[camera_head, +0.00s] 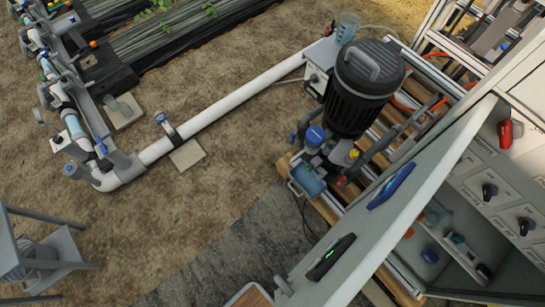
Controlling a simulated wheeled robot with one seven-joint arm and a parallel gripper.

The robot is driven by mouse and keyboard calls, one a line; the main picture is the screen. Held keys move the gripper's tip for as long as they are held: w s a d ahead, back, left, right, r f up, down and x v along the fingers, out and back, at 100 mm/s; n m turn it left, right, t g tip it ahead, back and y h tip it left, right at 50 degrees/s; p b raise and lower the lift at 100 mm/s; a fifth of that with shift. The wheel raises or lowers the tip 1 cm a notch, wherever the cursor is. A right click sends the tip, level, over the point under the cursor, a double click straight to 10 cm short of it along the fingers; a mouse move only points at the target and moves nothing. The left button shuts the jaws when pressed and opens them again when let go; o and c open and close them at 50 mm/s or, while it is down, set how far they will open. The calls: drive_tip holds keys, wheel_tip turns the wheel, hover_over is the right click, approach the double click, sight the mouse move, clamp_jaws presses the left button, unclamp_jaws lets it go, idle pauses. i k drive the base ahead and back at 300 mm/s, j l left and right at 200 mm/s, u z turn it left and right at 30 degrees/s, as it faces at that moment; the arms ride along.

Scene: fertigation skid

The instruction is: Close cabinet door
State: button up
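The cabinet door (418,204) is a long light-grey panel that stands open at the lower right. It runs diagonally from beside the cabinet down to the bottom edge of the view. A black device with a green light (331,257) and a blue device (391,185) sit on it. The cabinet (473,187) is grey and at the right edge, with a red rotary knob (510,134), several black knobs and an open compartment with small items. The door's lower end is cut off by the frame. My gripper is not in view.
A black pump tank (365,88) with valves and pipes stands on a slatted wooden base left of the door. White piping (222,112) crosses the soil. A grey stand (43,254) is at lower left. Open soil and a dark path lie between.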

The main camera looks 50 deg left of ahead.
sight(366, 234)
drive_tip(key=k+j+u, duration=0.4)
drive_tip(key=j+u, duration=0.25)
drive_tip(key=j, duration=0.3)
drive_tip(key=j+u, duration=0.25)
drive_tip(key=j, duration=0.3)
